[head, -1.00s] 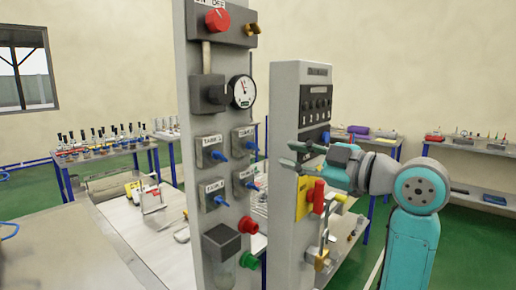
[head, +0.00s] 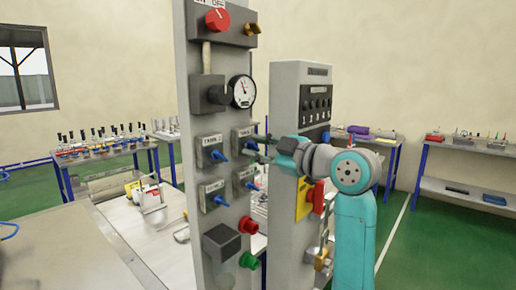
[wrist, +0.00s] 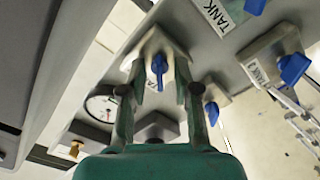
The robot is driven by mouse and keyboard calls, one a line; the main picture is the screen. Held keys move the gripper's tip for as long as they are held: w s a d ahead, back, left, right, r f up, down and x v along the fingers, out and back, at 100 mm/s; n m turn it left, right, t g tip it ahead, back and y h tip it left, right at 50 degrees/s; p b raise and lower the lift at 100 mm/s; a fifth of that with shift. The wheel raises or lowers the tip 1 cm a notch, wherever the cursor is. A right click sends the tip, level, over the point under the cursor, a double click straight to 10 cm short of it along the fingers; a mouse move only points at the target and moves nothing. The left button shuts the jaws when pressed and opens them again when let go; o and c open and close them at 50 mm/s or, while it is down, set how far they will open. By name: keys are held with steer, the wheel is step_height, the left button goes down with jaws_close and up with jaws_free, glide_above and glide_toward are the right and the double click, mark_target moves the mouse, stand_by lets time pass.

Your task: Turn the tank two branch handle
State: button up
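The grey panel (head: 212,120) carries several square valve blocks with blue handles and TANK labels. I cannot read the numbers surely, so I cannot tell which label is tank two. My gripper (head: 258,148) is at the upper right valve block, its fingers pointing left. In the wrist view my gripper (wrist: 160,88) is open, with one finger on each side of a blue handle (wrist: 159,67) on a pale block (wrist: 158,45). I cannot tell whether the fingers touch the handle. Another blue handle (wrist: 211,112) shows just beyond the right finger.
A red knob (head: 217,19) and a round gauge (head: 242,91) sit higher on the panel. Red (head: 248,225) and green (head: 248,260) buttons stick out below. A second grey panel (head: 285,215) stands close beside my arm.

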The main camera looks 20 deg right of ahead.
jaws_close()
steer(key=shift+m, duration=0.4)
steer(key=m, duration=0.8)
steer(key=shift+m, duration=0.3)
steer(key=m, duration=0.4)
steer(key=shift+m, duration=2.2)
